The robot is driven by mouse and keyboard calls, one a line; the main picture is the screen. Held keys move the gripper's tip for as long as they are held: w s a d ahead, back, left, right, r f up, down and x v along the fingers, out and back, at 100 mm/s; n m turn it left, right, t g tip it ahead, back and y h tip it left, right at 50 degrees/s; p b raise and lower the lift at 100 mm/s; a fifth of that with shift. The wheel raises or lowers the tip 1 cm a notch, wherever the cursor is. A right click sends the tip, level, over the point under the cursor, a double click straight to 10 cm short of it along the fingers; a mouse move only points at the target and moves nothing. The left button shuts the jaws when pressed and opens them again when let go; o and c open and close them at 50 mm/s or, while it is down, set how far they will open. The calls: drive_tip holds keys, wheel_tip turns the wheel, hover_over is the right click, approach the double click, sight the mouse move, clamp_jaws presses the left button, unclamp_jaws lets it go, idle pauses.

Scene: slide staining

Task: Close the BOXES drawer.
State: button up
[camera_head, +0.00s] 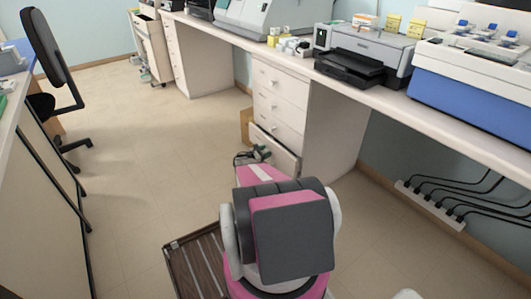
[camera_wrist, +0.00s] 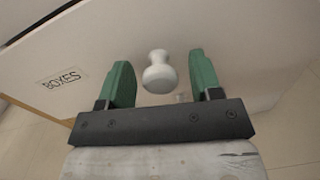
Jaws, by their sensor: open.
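The BOXES drawer (camera_wrist: 90,45) fills much of the wrist view, its white front carrying a label that reads BOXES (camera_wrist: 61,80). Its round white knob (camera_wrist: 159,72) stands between the green fingers of my gripper (camera_wrist: 160,82), which are open and apart from the knob on both sides. In the head view the drawer (camera_head: 285,158) is the lowest one of the white cabinet under the bench and sticks out from the drawers above it. My gripper (camera_head: 253,155) is at its front there; my arm hides part of the view below it.
Closed drawers (camera_head: 279,100) sit above it. A cardboard-coloured box (camera_head: 246,126) stands left of the cabinet. The bench (camera_head: 400,105) carries a printer (camera_head: 362,55) and other machines. A black chair (camera_head: 50,80) is at left. A power strip with cables (camera_head: 428,203) lies at right.

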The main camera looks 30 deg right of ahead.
sight(269, 149)
drive_tip(key=shift+d, duration=0.1)
clamp_jaws()
drive_tip(key=shift+w+d, duration=0.15)
drive_tip(key=shift+d, duration=2)
unclamp_jaws()
drive_tip(key=shift+d, duration=0.1)
drive_tip(key=a, duration=1.1)
